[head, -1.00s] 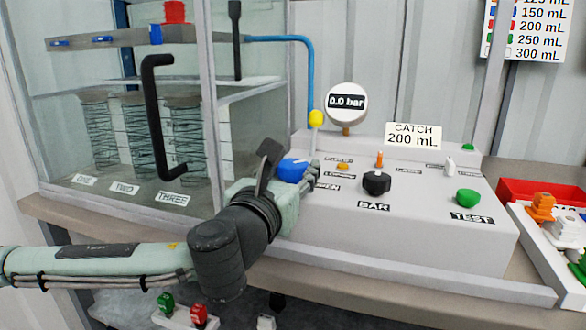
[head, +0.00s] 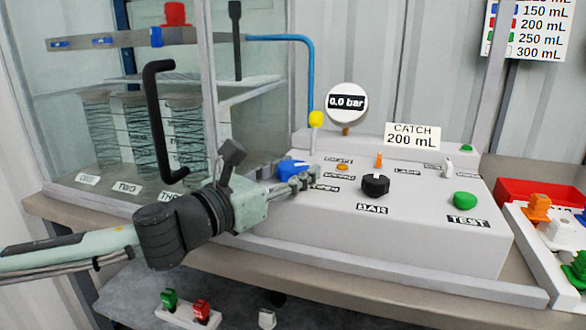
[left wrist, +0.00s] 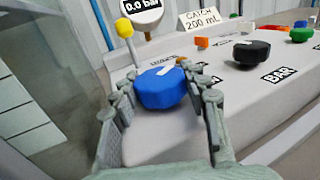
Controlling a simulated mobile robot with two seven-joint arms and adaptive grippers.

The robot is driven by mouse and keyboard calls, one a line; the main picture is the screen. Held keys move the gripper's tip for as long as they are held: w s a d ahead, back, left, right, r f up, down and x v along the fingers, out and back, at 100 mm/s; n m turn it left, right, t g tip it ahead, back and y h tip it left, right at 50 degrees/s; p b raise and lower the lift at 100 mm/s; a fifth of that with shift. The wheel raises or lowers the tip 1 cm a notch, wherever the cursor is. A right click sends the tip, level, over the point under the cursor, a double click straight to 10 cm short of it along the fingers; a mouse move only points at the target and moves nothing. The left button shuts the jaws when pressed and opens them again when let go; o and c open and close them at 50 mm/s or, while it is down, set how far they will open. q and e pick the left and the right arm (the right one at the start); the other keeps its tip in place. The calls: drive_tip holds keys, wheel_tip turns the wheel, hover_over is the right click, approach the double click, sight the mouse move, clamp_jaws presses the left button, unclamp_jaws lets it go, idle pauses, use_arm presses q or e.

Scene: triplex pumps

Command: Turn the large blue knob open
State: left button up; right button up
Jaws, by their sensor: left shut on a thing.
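The large blue knob (head: 293,169) is on the left part of the grey console, with a white pointer mark on its top. In the left wrist view the blue knob (left wrist: 160,88) sits between the two fingers of my left gripper (left wrist: 163,98), which close around its sides. In the head view my left gripper (head: 290,182) reaches in from the left and partly hides the knob and the labels beside it. The pointer mark slants up to the right in the left wrist view. My right gripper is out of view.
The grey console (head: 400,240) also carries a black BAR knob (head: 375,185), a green TEST button (head: 465,200) and a yellow-topped lever (head: 316,120). The gauge (head: 346,102) reads 0.0 bar. A glass cabinet with a black handle (head: 160,120) stands left. A red bin (head: 540,190) is at right.

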sight(293, 165)
use_arm(q)
drive_tip(key=o, duration=1.2)
drive_tip(key=shift+r, duration=0.15)
wheel_tip(293, 165, up, 10)
drive_tip(key=shift+f, duration=0.1)
